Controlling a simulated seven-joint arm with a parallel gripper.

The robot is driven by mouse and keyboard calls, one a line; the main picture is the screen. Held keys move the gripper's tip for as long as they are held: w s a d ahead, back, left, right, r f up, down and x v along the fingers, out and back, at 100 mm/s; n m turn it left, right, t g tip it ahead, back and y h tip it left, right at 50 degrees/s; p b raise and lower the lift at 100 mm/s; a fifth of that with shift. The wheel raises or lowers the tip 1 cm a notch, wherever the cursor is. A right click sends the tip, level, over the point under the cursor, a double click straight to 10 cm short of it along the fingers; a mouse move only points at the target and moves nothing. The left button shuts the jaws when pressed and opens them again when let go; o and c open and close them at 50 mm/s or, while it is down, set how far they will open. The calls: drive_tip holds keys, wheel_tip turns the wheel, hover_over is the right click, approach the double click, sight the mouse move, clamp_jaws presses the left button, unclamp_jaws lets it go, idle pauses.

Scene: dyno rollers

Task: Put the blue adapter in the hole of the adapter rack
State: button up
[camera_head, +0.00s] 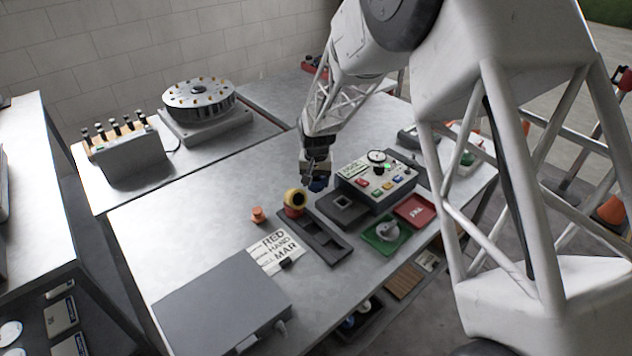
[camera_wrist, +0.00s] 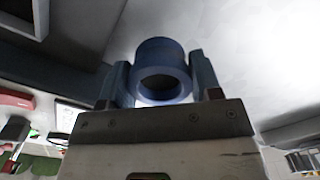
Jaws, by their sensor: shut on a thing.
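The blue adapter (camera_wrist: 160,52) is a short hollow ring, held between the two fingers of my gripper (camera_wrist: 161,82) in the wrist view. In the head view the adapter (camera_head: 317,186) is a small blue patch under my gripper (camera_head: 316,178), which is above the table, left of the button panel. The long dark rack (camera_head: 325,243), which looks like the adapter rack, lies on the table below and in front of the gripper. Its recesses are small here, and I cannot tell their exact shape. A yellow-and-red ring piece (camera_head: 294,200) stands at its far left end.
A dark block with a square recess (camera_head: 342,208) sits between the rack and the button panel (camera_head: 376,186). Green (camera_head: 372,236) and red (camera_head: 414,212) trays are to the right. An orange piece (camera_head: 258,215), a lettered sign (camera_head: 276,253) and a grey box (camera_head: 222,305) lie left.

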sight(316, 181)
drive_tip(key=shift+f, duration=0.3)
drive_tip(key=shift+f, duration=0.15)
drive_tip(key=o, duration=1.1)
wheel_tip(316, 181, up, 12)
drive_tip(key=shift+r, duration=0.2)
idle(0.3)
drive_tip(key=shift+s, duration=0.1)
idle(0.4)
